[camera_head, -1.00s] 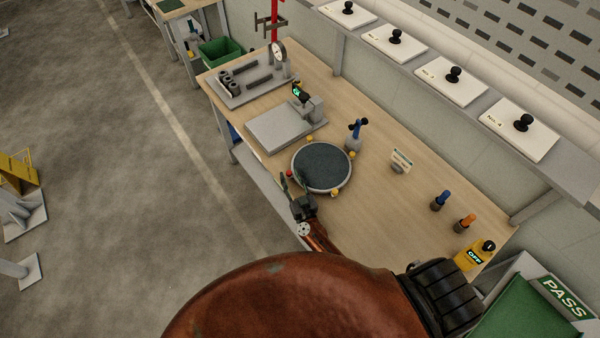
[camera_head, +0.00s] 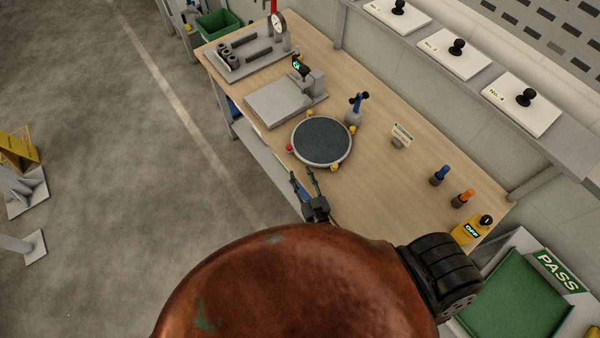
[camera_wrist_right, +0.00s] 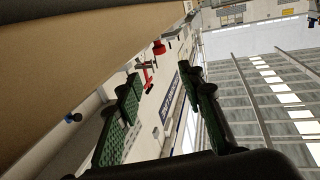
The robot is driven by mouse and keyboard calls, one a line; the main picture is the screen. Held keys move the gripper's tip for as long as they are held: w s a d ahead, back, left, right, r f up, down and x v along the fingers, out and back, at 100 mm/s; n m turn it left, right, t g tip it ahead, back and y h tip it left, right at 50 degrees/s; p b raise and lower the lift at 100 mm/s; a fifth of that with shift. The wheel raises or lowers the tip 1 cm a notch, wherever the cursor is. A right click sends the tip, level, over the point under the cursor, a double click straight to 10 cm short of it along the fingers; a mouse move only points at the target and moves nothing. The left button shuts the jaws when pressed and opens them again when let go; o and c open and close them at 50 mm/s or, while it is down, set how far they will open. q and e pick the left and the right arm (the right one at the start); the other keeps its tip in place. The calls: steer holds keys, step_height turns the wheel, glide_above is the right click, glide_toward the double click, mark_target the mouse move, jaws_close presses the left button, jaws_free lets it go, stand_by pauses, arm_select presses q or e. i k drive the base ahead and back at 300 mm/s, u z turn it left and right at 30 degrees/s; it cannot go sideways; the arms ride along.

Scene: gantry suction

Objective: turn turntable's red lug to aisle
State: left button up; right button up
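The turntable (camera_head: 322,141) is a round disc with a dark top and grey rim on the wooden bench. Its red lug (camera_head: 289,147) is at the rim's left side, towards the bench edge and floor. Yellow lugs (camera_head: 335,167) sit elsewhere on the rim. My right gripper (camera_head: 302,180) is below the turntable in the head view, at the bench's front edge. Its two fingers are apart and empty, not visibly touching a lug. The same open fingers show in the right wrist view (camera_wrist_right: 163,105). My left gripper is not in view.
A grey plate fixture (camera_head: 286,100) and a blue-handled clamp (camera_head: 356,104) stand close behind the turntable. A small sign (camera_head: 401,135), blue and orange tools (camera_head: 439,175) and a yellow switch box (camera_head: 472,229) are right. Open floor (camera_head: 120,200) lies left.

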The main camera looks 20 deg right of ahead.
mark_target(318, 141)
steer(key=z, duration=0.05)
steer(key=k, duration=1)
steer(key=u, duration=0.05)
